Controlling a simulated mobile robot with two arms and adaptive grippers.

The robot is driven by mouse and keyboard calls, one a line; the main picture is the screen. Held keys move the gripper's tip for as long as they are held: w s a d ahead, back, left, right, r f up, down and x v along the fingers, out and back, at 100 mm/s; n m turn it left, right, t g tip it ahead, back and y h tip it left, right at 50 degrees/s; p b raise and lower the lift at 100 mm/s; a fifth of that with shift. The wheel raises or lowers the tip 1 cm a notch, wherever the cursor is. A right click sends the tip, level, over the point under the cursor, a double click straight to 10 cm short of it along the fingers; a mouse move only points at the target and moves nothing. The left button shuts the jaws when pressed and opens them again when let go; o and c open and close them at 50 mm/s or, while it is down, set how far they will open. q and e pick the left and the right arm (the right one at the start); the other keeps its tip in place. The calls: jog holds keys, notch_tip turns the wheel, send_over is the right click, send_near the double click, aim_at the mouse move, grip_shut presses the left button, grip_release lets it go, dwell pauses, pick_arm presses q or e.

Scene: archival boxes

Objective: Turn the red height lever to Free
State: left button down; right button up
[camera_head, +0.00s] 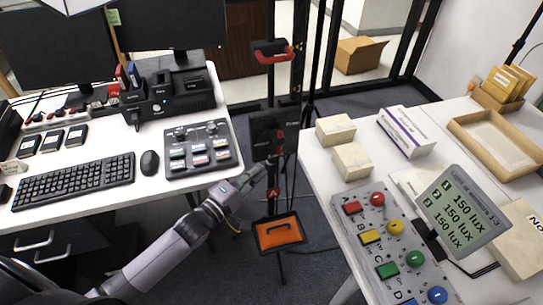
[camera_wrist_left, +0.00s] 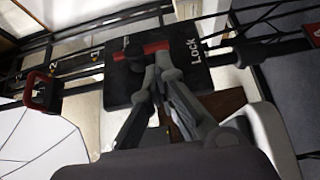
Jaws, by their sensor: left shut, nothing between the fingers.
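A dark upright stand rises between the two tables and carries a black plate (camera_head: 262,128), with the small red lever (camera_head: 279,134) on it. In the left wrist view the plate (camera_wrist_left: 192,76) has the word "Lock" at its right side. The red lever (camera_wrist_left: 156,46) shows there just beyond my fingertips. My left gripper (camera_head: 262,170) is beside the stand, just below the plate in the head view. Its fingers (camera_wrist_left: 161,62) are shut and empty, with the tips close to the lever; I cannot tell whether they touch it. My right gripper is not in view.
A red handle (camera_head: 274,56) tops the stand and an orange tray (camera_head: 279,233) hangs low on it. A button panel (camera_head: 202,149) sits on the left table's edge. Pale boxes (camera_head: 351,161) sit on the right table's near edge. The gap between the tables is narrow.

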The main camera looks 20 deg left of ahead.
aim_at(278, 152)
pick_arm(q)
jog(key=x, duration=0.7)
jog(key=shift+p, duration=0.3)
